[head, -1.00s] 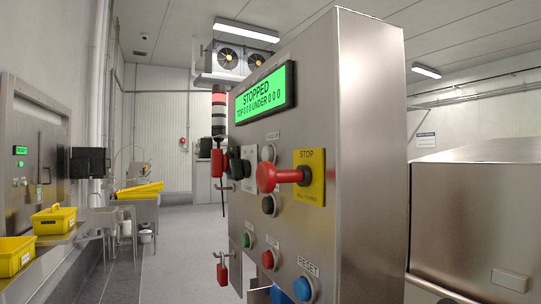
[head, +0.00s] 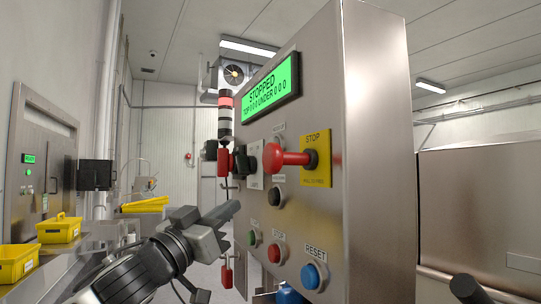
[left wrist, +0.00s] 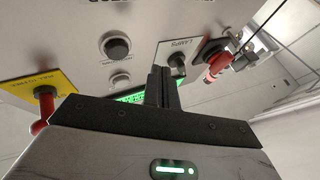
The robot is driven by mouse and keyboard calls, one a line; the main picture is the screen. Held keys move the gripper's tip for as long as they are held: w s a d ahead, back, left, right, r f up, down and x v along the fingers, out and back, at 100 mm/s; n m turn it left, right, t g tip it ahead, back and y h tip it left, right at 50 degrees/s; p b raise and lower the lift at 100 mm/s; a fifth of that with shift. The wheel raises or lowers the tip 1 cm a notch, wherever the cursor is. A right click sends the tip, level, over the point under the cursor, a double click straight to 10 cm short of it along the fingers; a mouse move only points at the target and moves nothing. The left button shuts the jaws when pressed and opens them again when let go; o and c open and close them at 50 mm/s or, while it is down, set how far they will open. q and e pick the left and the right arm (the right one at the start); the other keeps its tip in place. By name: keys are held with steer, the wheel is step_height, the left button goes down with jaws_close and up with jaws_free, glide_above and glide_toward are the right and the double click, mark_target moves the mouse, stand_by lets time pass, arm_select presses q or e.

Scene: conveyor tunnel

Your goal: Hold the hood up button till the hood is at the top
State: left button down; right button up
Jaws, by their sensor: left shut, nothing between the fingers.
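The steel control panel (head: 375,150) fills the middle of the head view; its green display (head: 270,87) reads STOPPED. Below the display, beside the yellow STOP plate, are a pale button (left wrist: 120,80) and a black button (head: 276,196); the pale one is mostly hidden by the red STOP knob (head: 290,158) in the head view. My right gripper is not visible.
Green (head: 253,238), red (head: 276,252) and blue RESET (head: 313,276) buttons sit low on the panel. A red tag (head: 226,276) hangs at its left edge. A steel housing (head: 475,210) stands at the right. Yellow bins (head: 60,230) sit at the left.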

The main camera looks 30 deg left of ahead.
arm_select(q)
steer(key=s+a+r+t, duration=0.1)
steer(key=s+r+t, duration=0.1)
steer(key=s+r, duration=0.4)
step_height(320, 180, up, 4)
steer(key=shift+s+a+r+b, duration=0.15)
steer(key=shift+s+r+b, duration=0.05)
steer(key=shift+b, duration=0.1)
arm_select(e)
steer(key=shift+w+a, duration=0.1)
arm_select(q)
steer(key=w+d+p, duration=0.5)
steer(key=w, duration=0.1)
steer(key=shift+w+d+p, duration=0.3)
steer(key=shift+w+d, duration=0.05)
steer(key=shift+w, duration=0.05)
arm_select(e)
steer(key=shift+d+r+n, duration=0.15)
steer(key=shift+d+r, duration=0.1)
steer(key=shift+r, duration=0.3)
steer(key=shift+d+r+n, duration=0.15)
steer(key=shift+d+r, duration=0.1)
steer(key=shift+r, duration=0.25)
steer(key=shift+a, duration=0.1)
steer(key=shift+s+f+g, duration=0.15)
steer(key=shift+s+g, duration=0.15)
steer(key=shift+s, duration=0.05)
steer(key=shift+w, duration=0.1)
